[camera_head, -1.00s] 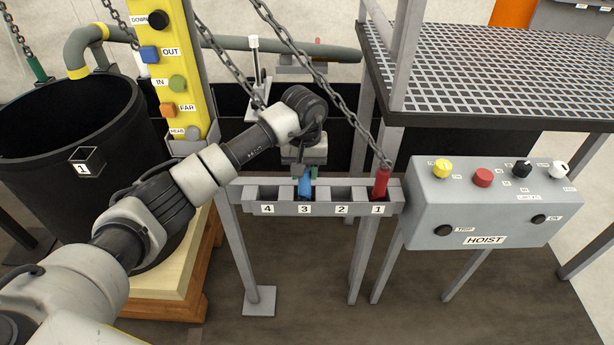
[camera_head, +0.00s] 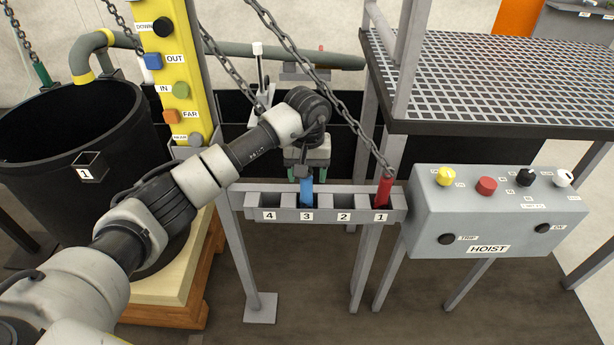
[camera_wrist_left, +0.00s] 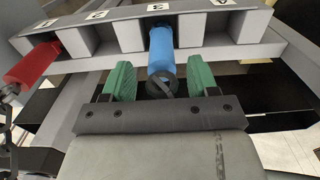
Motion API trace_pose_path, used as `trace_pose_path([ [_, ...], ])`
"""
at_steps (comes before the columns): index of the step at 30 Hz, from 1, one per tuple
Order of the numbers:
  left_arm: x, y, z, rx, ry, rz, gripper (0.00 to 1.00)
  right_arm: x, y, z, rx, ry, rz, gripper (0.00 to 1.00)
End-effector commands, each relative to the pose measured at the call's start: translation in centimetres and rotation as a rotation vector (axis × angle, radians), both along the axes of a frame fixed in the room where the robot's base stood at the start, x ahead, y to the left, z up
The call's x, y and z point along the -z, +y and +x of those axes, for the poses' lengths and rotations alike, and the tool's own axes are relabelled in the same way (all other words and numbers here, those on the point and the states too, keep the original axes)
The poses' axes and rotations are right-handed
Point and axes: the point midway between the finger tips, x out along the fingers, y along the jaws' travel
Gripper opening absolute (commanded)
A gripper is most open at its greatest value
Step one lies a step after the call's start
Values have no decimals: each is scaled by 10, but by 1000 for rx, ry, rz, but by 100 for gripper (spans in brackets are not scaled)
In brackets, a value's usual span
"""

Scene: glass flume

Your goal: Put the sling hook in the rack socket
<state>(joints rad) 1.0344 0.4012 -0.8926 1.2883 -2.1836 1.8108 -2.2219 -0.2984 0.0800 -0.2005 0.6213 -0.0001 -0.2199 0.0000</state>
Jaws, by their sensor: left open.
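The rack (camera_head: 325,215) is a grey rail with sockets labelled 4, 3, 2 and 1 from left to right. A blue hook handle (camera_head: 306,190) stands in socket 3; it also shows in the left wrist view (camera_wrist_left: 161,50). A red hook handle (camera_head: 383,190) with a chain sits in socket 1, and shows at the left of the left wrist view (camera_wrist_left: 32,64). Sockets 4 and 2 look empty. My left gripper (camera_head: 306,174) is open just above socket 3. Its green fingers stand apart on either side of the blue handle, with gaps visible in the left wrist view (camera_wrist_left: 160,80).
The grey HOIST box (camera_head: 490,220) stands right of the rack, below a raised grating (camera_head: 480,80). A yellow button pendant (camera_head: 172,70) hangs left of it. A black tub (camera_head: 70,130) stands on a wooden pallet at left. Chains (camera_head: 310,75) slant down to the rack.

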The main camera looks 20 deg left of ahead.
Motion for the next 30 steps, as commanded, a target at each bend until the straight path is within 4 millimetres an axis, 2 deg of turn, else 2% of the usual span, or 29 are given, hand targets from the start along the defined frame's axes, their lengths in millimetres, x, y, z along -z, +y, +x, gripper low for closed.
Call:
trace_pose_path([
  [9, -69, 1, 1, 0, -4, 1, 59, 7, -1, -1, 1, 2, -1, 59],
  [15, -97, 0, 0, 0, -1, 1, 59, 9, -1, -2, 1, 3, -2, 59],
  [20, -105, 0, 0, 0, 0, 0, 59, 9, -1, -2, 1, 3, -2, 59],
  [30, -105, 0, 0, 0, 0, 0, 59, 9, -1, -2, 1, 4, -2, 59],
])
